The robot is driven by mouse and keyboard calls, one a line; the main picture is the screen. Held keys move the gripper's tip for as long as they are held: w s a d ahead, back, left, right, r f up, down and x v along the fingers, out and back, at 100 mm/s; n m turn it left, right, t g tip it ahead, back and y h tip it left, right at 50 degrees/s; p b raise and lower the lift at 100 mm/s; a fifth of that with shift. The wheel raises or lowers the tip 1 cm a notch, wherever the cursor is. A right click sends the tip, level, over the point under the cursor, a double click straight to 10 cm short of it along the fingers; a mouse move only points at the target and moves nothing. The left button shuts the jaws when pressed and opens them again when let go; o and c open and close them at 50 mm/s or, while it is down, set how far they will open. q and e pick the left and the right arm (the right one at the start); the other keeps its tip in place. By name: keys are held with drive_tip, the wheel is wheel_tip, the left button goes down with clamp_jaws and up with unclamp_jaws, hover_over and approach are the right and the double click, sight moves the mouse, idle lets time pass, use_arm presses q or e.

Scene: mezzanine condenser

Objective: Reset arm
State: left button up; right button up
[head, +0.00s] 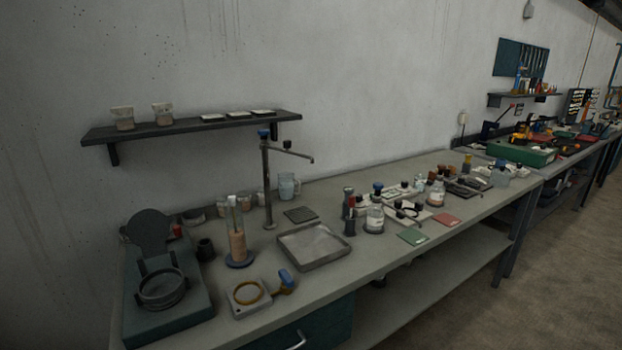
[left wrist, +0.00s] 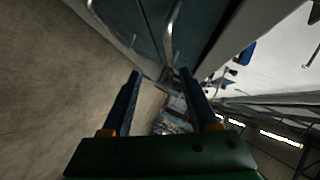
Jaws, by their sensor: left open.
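My left gripper (left wrist: 160,85) shows in the left wrist view, with two dark blue fingers held apart. Nothing is between them. It is in the air beside the front of a teal drawer cabinet (left wrist: 190,28) with metal handles. Neither gripper shows in the head view, and my right gripper is in no view.
The head view shows a long grey workbench (head: 345,265) against a wall. On it are a teal device (head: 165,325), a metal tray (head: 312,262), a tall stand (head: 267,190) and several bottles. A dark wall shelf (head: 190,127) hangs above. Open floor (head: 545,270) lies at the right.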

use_arm(q)
drive_tip(key=s+a+f+n+g+y, duration=0.35)
drive_tip(key=s+f+n, duration=0.35)
drive_tip(key=s+f, duration=0.4)
drive_tip(key=s+a+f+n+g, duration=0.1)
drive_tip(key=s+f+n+g, duration=0.1)
drive_tip(key=s, duration=0.7)
drive_tip(key=s+a+f+n+g+y, duration=0.1)
drive_tip(key=s+f+n+g, duration=0.2)
drive_tip(key=s, duration=0.7)
drive_tip(key=s+a+f+n+g+y, duration=0.1)
drive_tip(key=s+f+n+g, duration=0.2)
drive_tip(key=s, duration=0.6)
wheel_tip(320, 180, down, 3)
drive_tip(key=shift+s+a+r+n, duration=0.1)
drive_tip(key=shift+s+a+n, duration=0.1)
drive_tip(key=shift+n, duration=0.5)
drive_tip(key=shift+w+y, duration=0.1)
drive_tip(key=shift+y, duration=0.15)
